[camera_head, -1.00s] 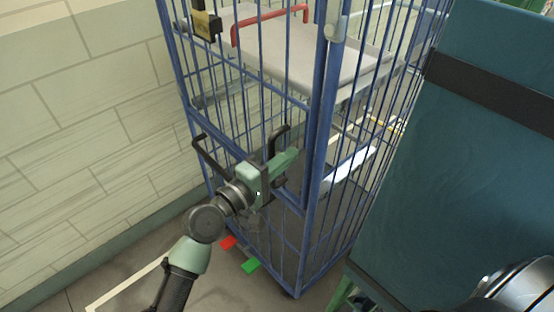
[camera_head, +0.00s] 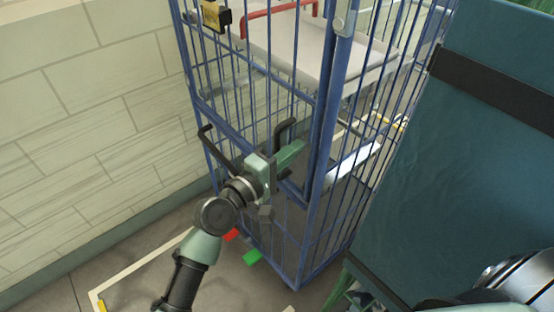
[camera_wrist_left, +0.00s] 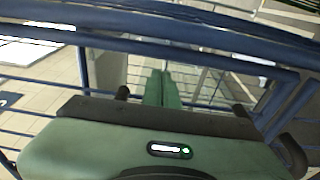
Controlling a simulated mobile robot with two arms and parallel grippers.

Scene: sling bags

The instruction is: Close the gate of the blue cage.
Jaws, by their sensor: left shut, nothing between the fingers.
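The blue cage (camera_head: 308,225) stands in the middle of the head view, a tall frame of thin bars. Its gate (camera_head: 240,130) is the barred front panel facing me. The gate's right edge is close to the cage's right front post; I cannot tell if it is fully shut or latched. My left gripper (camera_head: 292,154) is shut and empty, against or just in front of the gate bars at mid height. In the left wrist view its green fingers (camera_wrist_left: 162,88) are together, with blue rails beyond. My right gripper is not in view.
A brass padlock-like piece (camera_head: 215,16) is at the cage's upper left. A tall dark teal panel (camera_head: 460,150) is close on the right. A brick wall (camera_head: 90,120) is on the left.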

